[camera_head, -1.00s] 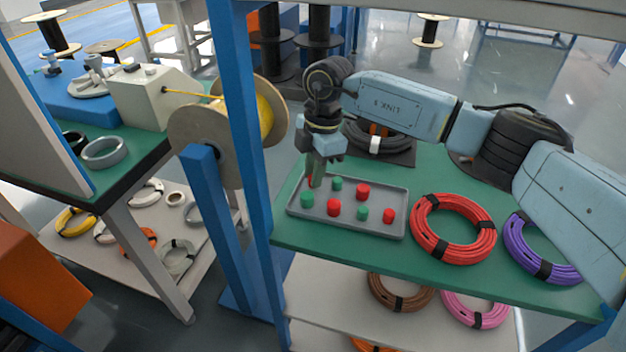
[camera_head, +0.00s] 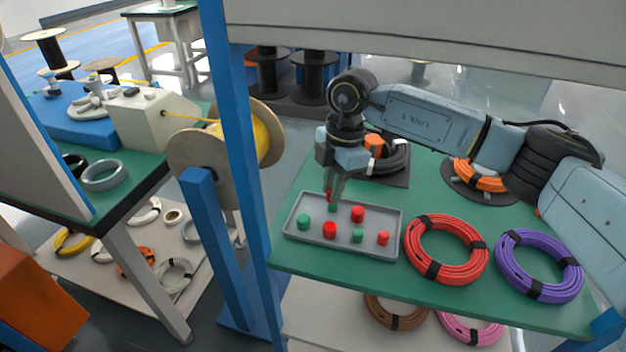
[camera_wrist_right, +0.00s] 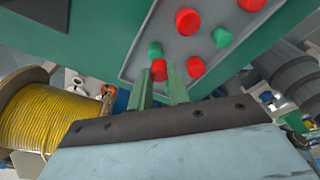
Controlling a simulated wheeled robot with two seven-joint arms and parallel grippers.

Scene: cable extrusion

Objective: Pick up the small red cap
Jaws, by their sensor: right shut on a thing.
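My right gripper (camera_head: 332,200) hangs over the back part of the grey tray (camera_head: 290,228), shut on a small red cap (camera_head: 329,195), which shows at its fingertips. In the right wrist view the red cap (camera_wrist_right: 159,70) sits between the tips of the two green-grey fingers (camera_wrist_right: 161,84). In the head view the fingers partly cover the cap. The tray holds red caps, one (camera_head: 357,214) at the back and others (camera_head: 329,230) (camera_head: 382,238) along the front. Green caps (camera_head: 303,222) (camera_head: 333,208) (camera_head: 357,236) stand among them. My left gripper is out of view.
A red cable coil (camera_head: 446,250) and a purple coil (camera_head: 539,266) lie right of the tray on the green table. A black coil (camera_head: 397,160) lies behind. A blue post (camera_head: 240,150) and a yellow cable spool (camera_head: 250,140) stand to the left.

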